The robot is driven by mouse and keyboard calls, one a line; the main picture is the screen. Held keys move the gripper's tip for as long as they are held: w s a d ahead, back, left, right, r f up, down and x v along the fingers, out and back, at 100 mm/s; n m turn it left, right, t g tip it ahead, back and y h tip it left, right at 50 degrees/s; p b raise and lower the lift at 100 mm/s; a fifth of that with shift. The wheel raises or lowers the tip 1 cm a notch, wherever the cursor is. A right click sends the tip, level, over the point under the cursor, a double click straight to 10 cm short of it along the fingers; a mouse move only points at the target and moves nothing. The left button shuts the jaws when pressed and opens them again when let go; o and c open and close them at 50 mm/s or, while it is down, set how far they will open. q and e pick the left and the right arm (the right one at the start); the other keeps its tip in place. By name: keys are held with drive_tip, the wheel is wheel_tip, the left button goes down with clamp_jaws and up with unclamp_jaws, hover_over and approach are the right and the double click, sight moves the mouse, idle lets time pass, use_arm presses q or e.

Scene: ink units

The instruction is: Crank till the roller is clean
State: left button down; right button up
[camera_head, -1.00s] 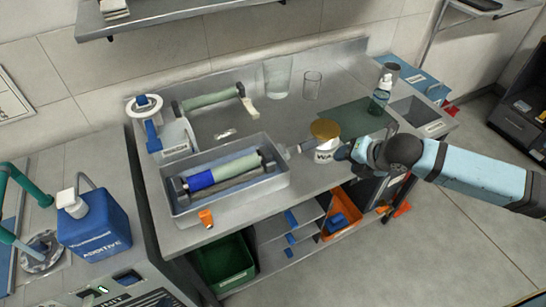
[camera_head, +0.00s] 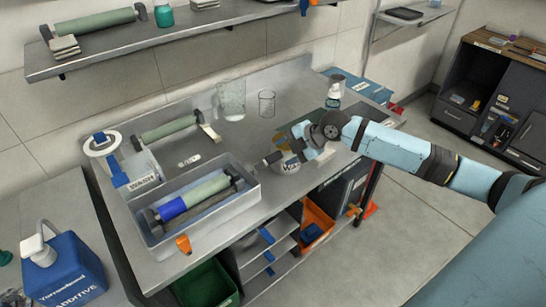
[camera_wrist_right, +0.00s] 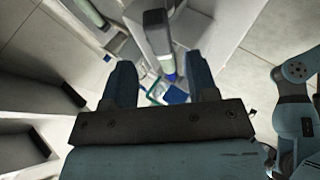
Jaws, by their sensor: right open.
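A roller (camera_head: 207,190), pale green with a blue band at its left end, lies in a grey tray (camera_head: 258,202) on the steel bench. A short crank with a dark grip (camera_head: 272,158) sticks out at the tray's right end. My right gripper (camera_head: 290,148) is just right of this grip, over a white tub (camera_head: 286,166) that it partly hides. In the right wrist view its two fingers (camera_wrist_right: 160,84) stand apart. A dark grey bar (camera_wrist_right: 156,32), which may be the crank grip, shows beyond and between them; I cannot tell if they touch. My left gripper is out of view.
Behind the tray are a second green roller (camera_head: 168,129), a white scraper-like piece (camera_head: 210,133) and two clear beakers (camera_head: 232,98). A bottle (camera_head: 333,97) stands back right. An orange cap (camera_head: 184,244) is near the front edge. A shelf (camera_head: 200,38) hangs above.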

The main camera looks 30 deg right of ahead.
sight(274, 157)
drive_tip(key=x, duration=0.5)
drive_tip(key=shift+w+a+f, duration=0.2)
drive_tip(key=shift+f, duration=0.1)
clamp_jaws()
